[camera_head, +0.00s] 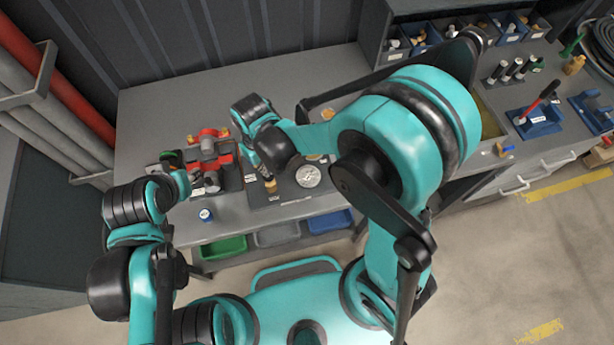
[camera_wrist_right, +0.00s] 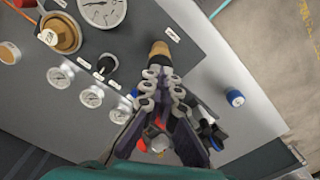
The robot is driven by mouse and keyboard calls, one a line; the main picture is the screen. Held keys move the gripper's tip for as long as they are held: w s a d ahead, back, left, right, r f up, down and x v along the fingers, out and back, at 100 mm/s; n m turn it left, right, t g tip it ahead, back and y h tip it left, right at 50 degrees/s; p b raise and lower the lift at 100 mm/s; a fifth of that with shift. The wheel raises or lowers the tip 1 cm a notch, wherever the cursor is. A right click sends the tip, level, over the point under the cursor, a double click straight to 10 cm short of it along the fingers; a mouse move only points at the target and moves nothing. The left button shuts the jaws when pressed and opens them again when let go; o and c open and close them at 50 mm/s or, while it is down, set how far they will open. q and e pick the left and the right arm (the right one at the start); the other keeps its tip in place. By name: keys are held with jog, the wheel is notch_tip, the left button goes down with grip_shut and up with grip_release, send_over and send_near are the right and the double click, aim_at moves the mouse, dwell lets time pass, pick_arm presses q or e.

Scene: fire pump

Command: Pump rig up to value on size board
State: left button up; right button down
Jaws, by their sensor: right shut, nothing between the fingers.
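A grey panel (camera_head: 288,196) with a large round white gauge (camera_head: 307,176) lies on the grey bench. The gauge is cut off at the top of the right wrist view (camera_wrist_right: 102,8). My right gripper (camera_wrist_right: 160,76) is shut and empty, with its fingertips close to a tan-and-black knob (camera_wrist_right: 158,50) on the panel; I cannot tell whether they touch. In the head view the right gripper (camera_head: 267,176) points down at the panel. A red pump rig (camera_head: 208,158) stands left of the panel. My left gripper (camera_head: 180,168) is beside it, its fingers unclear.
Several small gauges (camera_wrist_right: 90,96), a black selector (camera_wrist_right: 106,65) and a brown knob (camera_wrist_right: 60,33) sit on the panel. A blue cap (camera_head: 205,215) stands near the bench's front edge. Green (camera_head: 224,246) and blue (camera_head: 330,221) bins are below. Tool holders (camera_head: 534,120) stand at right.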

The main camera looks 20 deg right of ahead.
notch_tip(320, 180, up, 7)
jog(key=p, duration=0.5)
dwell(0.3)
dwell(0.4)
jog(key=s+d+f+m+t+b, duration=0.2)
jog(key=d+f+m+t+b, duration=0.1)
jog(key=d+b, duration=0.6)
jog(key=s+d+f+m+t+b, duration=0.3)
jog(key=d+b, duration=0.5)
jog(key=b, duration=0.3)
jog(key=shift+d+f+t, duration=0.4)
jog(key=shift+f+t, duration=0.2)
jog(key=shift+f, duration=0.1)
jog(key=shift+s, duration=0.1)
dwell(3.7)
